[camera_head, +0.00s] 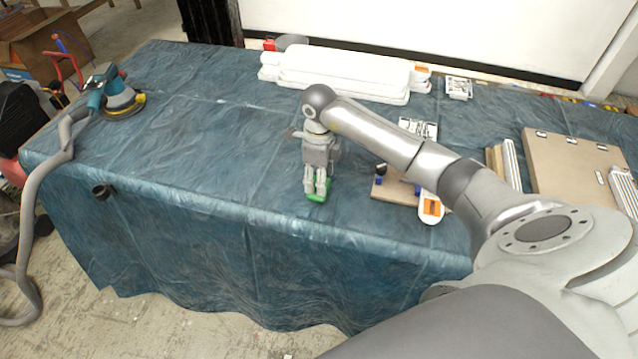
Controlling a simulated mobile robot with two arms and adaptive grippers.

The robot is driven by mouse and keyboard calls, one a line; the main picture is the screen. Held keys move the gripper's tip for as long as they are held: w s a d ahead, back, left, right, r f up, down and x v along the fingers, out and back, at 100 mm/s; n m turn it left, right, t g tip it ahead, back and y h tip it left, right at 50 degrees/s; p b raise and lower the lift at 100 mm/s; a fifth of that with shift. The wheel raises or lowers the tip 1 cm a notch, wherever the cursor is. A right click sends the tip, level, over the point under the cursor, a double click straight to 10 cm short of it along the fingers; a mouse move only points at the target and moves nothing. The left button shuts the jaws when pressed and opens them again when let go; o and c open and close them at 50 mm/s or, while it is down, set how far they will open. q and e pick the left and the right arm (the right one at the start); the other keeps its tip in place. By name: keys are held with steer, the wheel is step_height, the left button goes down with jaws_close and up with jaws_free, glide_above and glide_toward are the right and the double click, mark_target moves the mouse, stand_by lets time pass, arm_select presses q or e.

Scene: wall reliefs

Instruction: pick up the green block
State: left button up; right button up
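The green block (316,198) is at the front part of the table covered in blue sheeting (220,150), near its front edge. My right gripper (317,188) reaches in from the right and points down at the block. Its fingers are at the block and hide most of it; green shows just below and beside the fingertips. I cannot tell whether the fingers are closed on the block or only around it, nor whether it touches the table. My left gripper is not in view.
A small board with blue and orange parts (395,188) lies right of the gripper. White panels (340,70) are stacked at the back. A sander with a hose (120,98) is at the far left. Brown boards (570,170) lie at right. The table left of the gripper is clear.

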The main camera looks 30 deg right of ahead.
steer(key=shift+f, duration=0.85)
steer(key=shift+c, duration=0.4)
steer(key=c, duration=1)
steer(key=shift+r, duration=0.15)
steer(key=shift+c, duration=0.2)
steer(key=shift+d+r, duration=0.1)
steer(key=shift+r, duration=0.1)
step_height(320, 180, up, 2)
steer(key=shift+w+r+b, duration=0.1)
steer(key=shift+r+b, duration=0.05)
steer(key=shift+b, duration=0.6)
steer(key=s+a+r+b, duration=0.1)
steer(key=s+a+r, duration=0.7)
steer(key=a+r, duration=0.2)
steer(key=shift+s+a+b, duration=0.15)
steer(key=shift+a+b, duration=0.15)
steer(key=shift+a, duration=0.5)
